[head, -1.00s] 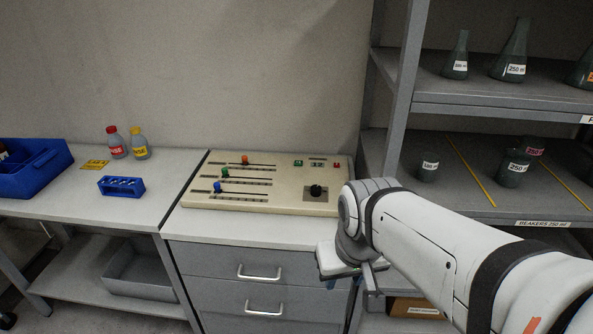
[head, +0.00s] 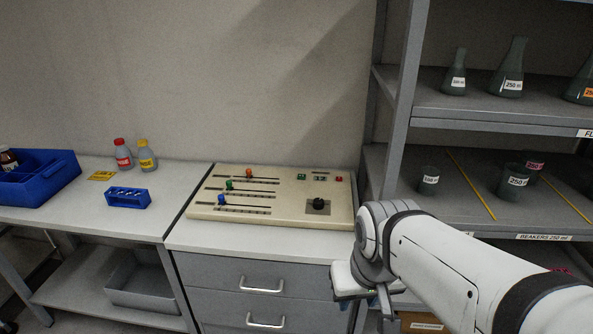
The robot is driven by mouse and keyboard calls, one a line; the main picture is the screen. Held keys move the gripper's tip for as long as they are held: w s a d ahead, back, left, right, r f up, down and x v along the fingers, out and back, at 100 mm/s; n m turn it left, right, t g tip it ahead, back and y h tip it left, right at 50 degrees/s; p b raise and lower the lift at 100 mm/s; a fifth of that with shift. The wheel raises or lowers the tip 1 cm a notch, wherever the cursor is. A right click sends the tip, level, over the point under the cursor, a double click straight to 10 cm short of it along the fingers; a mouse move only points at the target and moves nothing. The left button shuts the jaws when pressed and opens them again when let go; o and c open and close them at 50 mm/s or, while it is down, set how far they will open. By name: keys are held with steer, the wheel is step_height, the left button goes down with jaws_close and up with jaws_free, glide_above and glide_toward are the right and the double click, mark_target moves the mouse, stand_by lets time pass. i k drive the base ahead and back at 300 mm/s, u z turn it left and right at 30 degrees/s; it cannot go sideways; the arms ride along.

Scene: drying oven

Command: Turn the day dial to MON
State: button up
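A beige control panel (head: 275,213) lies on the counter in the head view. A black round dial (head: 318,204) sits on a dark square plate at its right front; I take it for the day dial, but its markings are too small to read. Three sliders with an orange, a green and a blue knob are on the panel's left. My gripper (head: 365,300) hangs in front of the counter's right front edge, lower than the panel and apart from the dial. Its fingers are partly hidden and small, so their opening does not show clearly.
Drawers with bar handles (head: 262,289) are under the counter. Shelves (head: 480,180) with flasks and beakers rise on the right. A blue rack (head: 127,197), two capped bottles and a blue bin (head: 45,190) stand on the left table. The counter before the panel is clear.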

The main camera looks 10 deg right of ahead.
mark_target(318, 203)
steer(key=i, duration=0.9)
